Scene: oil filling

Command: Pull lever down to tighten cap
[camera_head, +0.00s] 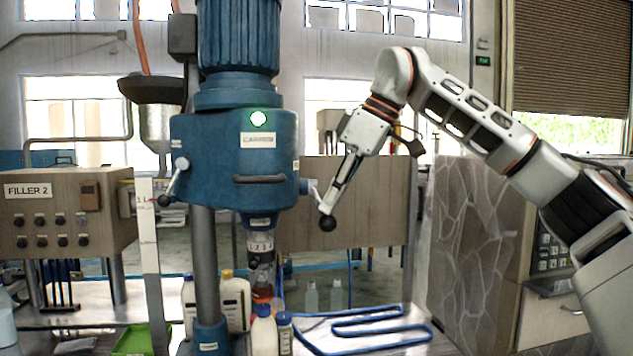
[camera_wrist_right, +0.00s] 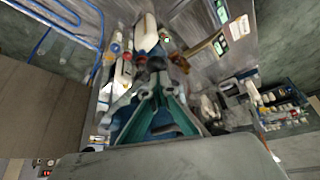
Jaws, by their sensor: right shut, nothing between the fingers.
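The blue capping machine (camera_head: 235,150) stands left of centre in the head view, with a lit green light on its front. A lever with a black ball knob (camera_head: 327,223) is on its right side, the knob hanging low. My right gripper (camera_head: 336,202) points down at this lever, its fingertips just above or beside the knob; I cannot tell if they touch. It is shut and empty. In the wrist view its green-grey fingers (camera_wrist_right: 157,90) converge. The chuck (camera_head: 261,243) hangs under the head over a bottle with a red cap (camera_head: 262,293), partly hidden. My left gripper is out of view.
White bottles (camera_head: 236,303) stand around the machine's column. A blue hose-like rail (camera_head: 375,332) lies on the bench at right. The filler control box (camera_head: 62,215) is at left, with a green tray (camera_head: 133,341) below it. A stone-patterned panel (camera_head: 465,235) stands at right.

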